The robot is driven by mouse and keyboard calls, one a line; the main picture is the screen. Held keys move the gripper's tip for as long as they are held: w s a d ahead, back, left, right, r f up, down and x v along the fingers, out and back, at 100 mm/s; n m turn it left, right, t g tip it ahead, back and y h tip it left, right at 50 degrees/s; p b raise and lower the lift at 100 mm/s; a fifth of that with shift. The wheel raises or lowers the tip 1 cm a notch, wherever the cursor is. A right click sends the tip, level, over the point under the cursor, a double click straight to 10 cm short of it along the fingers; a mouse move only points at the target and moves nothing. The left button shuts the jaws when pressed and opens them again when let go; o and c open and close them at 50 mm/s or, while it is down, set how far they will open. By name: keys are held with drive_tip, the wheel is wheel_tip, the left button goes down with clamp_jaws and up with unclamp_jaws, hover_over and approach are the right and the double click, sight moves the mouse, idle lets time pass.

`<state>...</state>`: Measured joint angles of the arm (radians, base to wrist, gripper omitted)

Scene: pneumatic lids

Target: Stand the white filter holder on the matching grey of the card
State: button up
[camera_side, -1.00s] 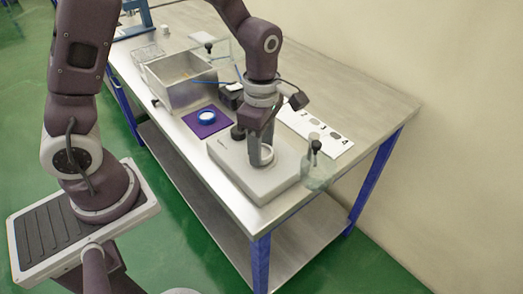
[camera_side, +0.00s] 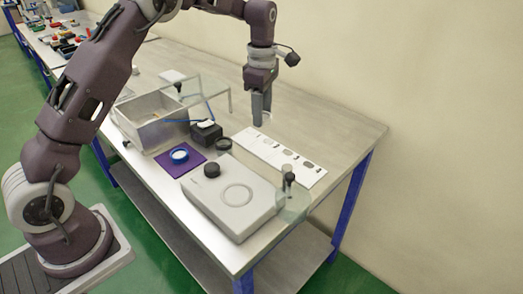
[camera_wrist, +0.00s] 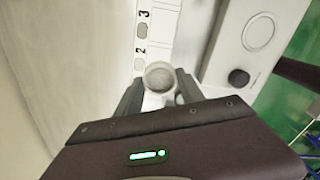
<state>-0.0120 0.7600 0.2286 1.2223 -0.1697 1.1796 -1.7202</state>
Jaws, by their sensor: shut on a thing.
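My gripper (camera_side: 261,112) is raised above the back left part of the white card. In the wrist view my gripper (camera_wrist: 157,95) is shut on the white filter holder (camera_wrist: 147,73), a round white rim around a grey disc. The holder cannot be made out in the side view. The white card (camera_side: 278,157) lies flat on the table with numbered grey patches in a row. In the wrist view the card (camera_wrist: 146,60) shows the numbers 3 and 2 with a grey patch between them; the holder covers part of the card beyond 2.
A pale flat device (camera_side: 215,205) with a ring mark and a black knob (camera_side: 211,170) stands in front of the card. A glass jar (camera_side: 294,205) stands at its right. A blue-rimmed holder (camera_side: 180,155) lies on a purple mat (camera_side: 188,169). A metal bin (camera_side: 160,122) is left.

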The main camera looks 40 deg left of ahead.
sight(262, 150)
drive_tip(key=f, duration=1)
drive_tip(key=shift+w+a, duration=0.15)
drive_tip(key=shift+w, duration=0.05)
drive_tip(key=shift+f, duration=0.15)
drive_tip(key=o, duration=1.3)
wheel_tip(262, 150, up, 12)
drive_tip(key=shift+r, duration=0.15)
